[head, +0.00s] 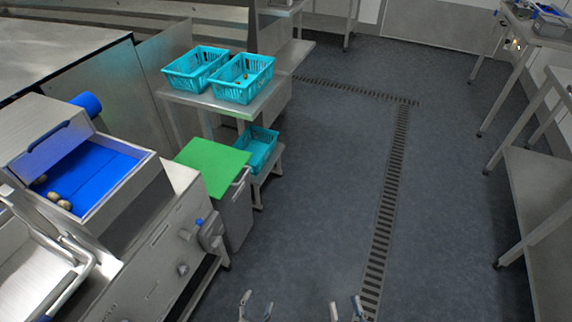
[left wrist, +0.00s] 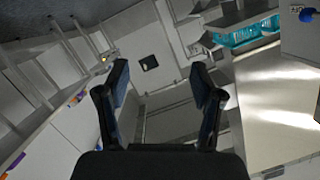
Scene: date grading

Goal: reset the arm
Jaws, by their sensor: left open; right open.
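My left gripper (head: 256,308) shows at the bottom edge of the head view, with its fingers apart and nothing between them. It also shows in the left wrist view (left wrist: 160,92), where the two dark fingers stand wide apart. My right gripper (head: 346,311) is at the bottom edge of the head view, to the right of the left one, open and empty. Both are over the floor, clear of the machine. The rest of both arms is out of the head view.
A steel machine with a blue belt (head: 100,170) holding several dates stands at left. Beyond it are a green-lidded bin (head: 212,165), two teal crates (head: 243,90) (head: 193,82) on a steel table and a lower teal crate (head: 259,150). Steel tables (head: 540,190) line the right. The middle floor is clear.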

